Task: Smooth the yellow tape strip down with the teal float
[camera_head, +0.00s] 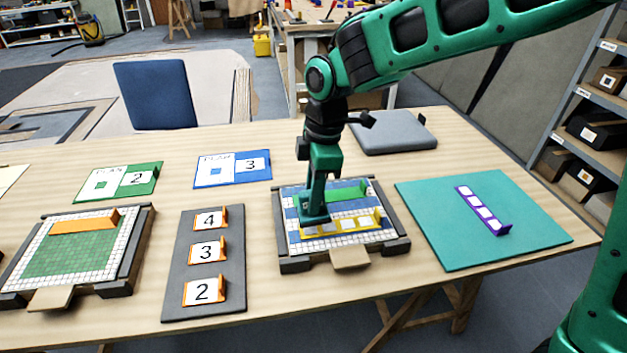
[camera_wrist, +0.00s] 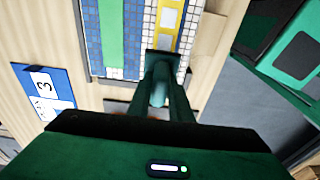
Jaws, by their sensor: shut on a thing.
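The yellow tape strip (camera_head: 350,224) with pale square tiles lies across the front part of the right mosaic panel (camera_head: 399,228). It also shows in the wrist view (camera_wrist: 169,20). My gripper (camera_head: 322,172) is shut on the teal float (camera_head: 313,213) and points down over the panel. The float is at the left end of the strip and covers part of it. In the wrist view, the float (camera_wrist: 160,62) is at the near end of the strip, in front of my gripper (camera_wrist: 167,98). I cannot tell whether it presses on the strip.
A green strip (camera_head: 346,194) lies behind the yellow one. The teal mat (camera_head: 430,225) at right bears a purple strip (camera_head: 478,208). The grey board (camera_head: 178,295) at left holds numbered orange holders. Another panel (camera_head: 130,262) stands far left. A grey slab (camera_head: 393,133) lies behind.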

